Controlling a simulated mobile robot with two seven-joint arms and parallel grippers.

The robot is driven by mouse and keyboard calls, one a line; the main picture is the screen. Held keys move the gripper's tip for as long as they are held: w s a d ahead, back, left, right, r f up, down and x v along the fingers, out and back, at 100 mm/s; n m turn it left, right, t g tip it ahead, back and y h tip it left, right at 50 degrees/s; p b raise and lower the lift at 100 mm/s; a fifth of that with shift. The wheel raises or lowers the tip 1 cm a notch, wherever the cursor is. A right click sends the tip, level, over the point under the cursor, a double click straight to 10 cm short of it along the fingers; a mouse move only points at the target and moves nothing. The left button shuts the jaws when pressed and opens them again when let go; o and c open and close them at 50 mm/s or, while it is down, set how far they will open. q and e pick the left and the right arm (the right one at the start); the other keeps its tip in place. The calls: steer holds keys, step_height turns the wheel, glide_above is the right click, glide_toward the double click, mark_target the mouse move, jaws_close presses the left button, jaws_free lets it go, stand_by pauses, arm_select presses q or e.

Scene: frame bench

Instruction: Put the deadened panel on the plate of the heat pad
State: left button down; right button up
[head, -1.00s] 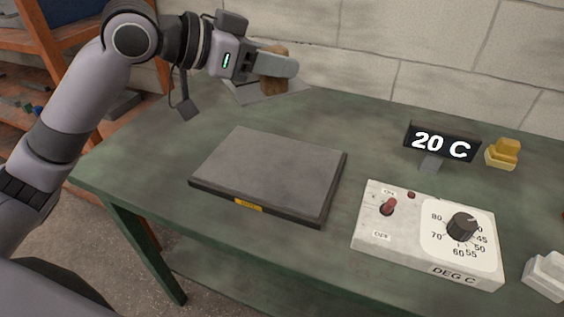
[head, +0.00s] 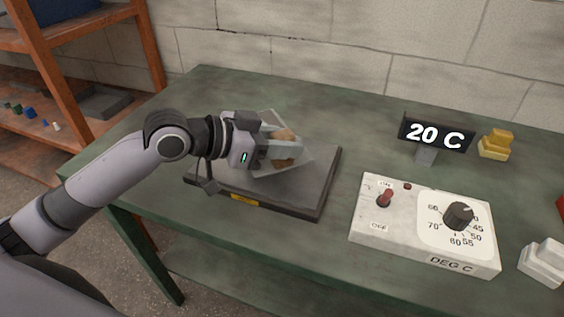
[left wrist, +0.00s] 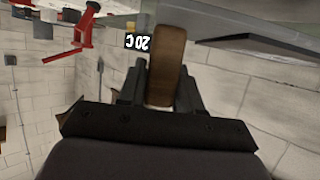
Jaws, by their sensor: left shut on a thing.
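The panel is a thin light-grey sheet (head: 300,164) with a brown block (head: 284,150) on it. My left gripper (head: 284,152) is shut on that brown block. The panel looks tilted and is over the plate (head: 324,170) of the heat pad, a dark flat slab with a yellow label; I cannot tell whether they touch. The gripper and arm hide part of both. In the left wrist view the brown block (left wrist: 166,65) is between the fingers, and a grey sheet edge (left wrist: 270,38) shows beyond it. My right gripper is not in view.
A control box (head: 400,235) with a red switch and a dial stands right of the pad. Behind it is a display (head: 434,134) reading 20 C. A yellow object (head: 496,145) and a white object (head: 544,262) are at the right. The back-left of the green bench (head: 230,95) is clear.

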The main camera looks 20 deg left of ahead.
mark_target(272, 162)
arm_select(q)
steer(key=shift+f, duration=2.35)
steer(key=shift+f, duration=0.1)
steer(key=c, duration=0.8)
jaws_free()
steer(key=shift+f, duration=0.1)
steer(key=shift+o, duration=0.2)
steer(key=shift+r, duration=0.2)
steer(key=shift+s+a, duration=0.15)
steer(key=shift+a, duration=0.05)
steer(key=b+v, duration=0.2)
steer(key=v, duration=0.9)
steer(key=shift+s+a, duration=0.15)
steer(key=shift+s, duration=0.05)
